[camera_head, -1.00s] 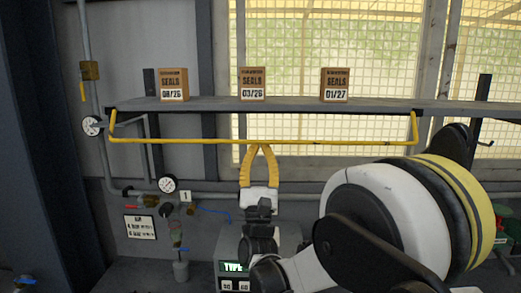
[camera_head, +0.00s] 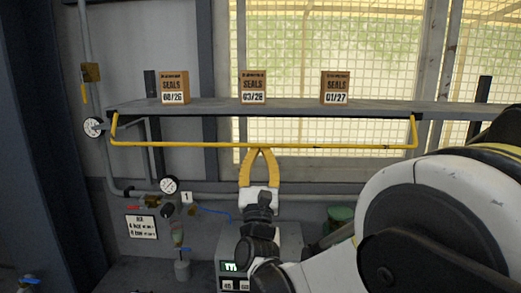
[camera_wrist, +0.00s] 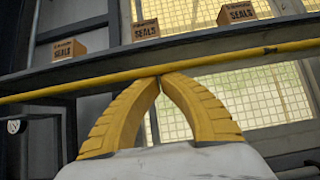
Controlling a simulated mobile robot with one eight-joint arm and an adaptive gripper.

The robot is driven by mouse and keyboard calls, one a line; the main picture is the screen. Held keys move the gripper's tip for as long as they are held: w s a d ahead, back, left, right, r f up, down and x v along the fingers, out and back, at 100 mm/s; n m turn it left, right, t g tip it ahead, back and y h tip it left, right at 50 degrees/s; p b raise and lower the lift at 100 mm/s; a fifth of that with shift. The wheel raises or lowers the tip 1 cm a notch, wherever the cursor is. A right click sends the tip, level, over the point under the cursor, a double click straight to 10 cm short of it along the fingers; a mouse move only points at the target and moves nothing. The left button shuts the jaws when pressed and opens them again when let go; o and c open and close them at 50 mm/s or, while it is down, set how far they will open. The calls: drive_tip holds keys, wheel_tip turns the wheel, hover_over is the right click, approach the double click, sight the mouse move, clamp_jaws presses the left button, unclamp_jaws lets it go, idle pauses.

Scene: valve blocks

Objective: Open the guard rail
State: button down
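The guard rail (camera_head: 190,145) is a thin yellow bar running level below the front edge of a grey shelf. Its bent ends meet the shelf near its left and right. It also crosses the wrist view (camera_wrist: 80,87) in front of the shelf. My gripper (camera_head: 261,151) has two yellow fingers whose tips meet just under the middle of the rail. In the wrist view the tips (camera_wrist: 159,77) come together at the rail's lower edge. I see no part of the rail clearly between them, and cannot tell whether they touch it.
Three SEALS boxes, at left (camera_head: 173,87), middle (camera_head: 253,87) and right (camera_head: 335,87), stand on the shelf (camera_head: 210,106). A grey display unit (camera_head: 290,245) stands below my gripper.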

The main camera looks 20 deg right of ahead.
drive_tip(key=shift+s+a+r+p, duration=0.1)
drive_tip(key=shift+s+r+p, duration=0.1)
drive_tip(key=shift+s+p, duration=0.15)
drive_tip(key=shift+s+a+r+p, duration=0.15)
drive_tip(key=shift+s+r+p, duration=0.15)
drive_tip(key=shift+p, duration=0.1)
drive_tip(key=shift+s+a+r+g+y+p, duration=0.15)
drive_tip(key=shift+s+g+p, duration=0.1)
drive_tip(key=shift+g, duration=0.15)
drive_tip(key=shift+s+d+r+g+y+p, duration=0.1)
drive_tip(key=shift+s+g+y+p, duration=0.1)
drive_tip(key=shift+g, duration=0.2)
drive_tip(key=shift+s+a+r, duration=0.15)
drive_tip(key=shift+s, duration=0.15)
drive_tip(key=shift+s+r, duration=0.1)
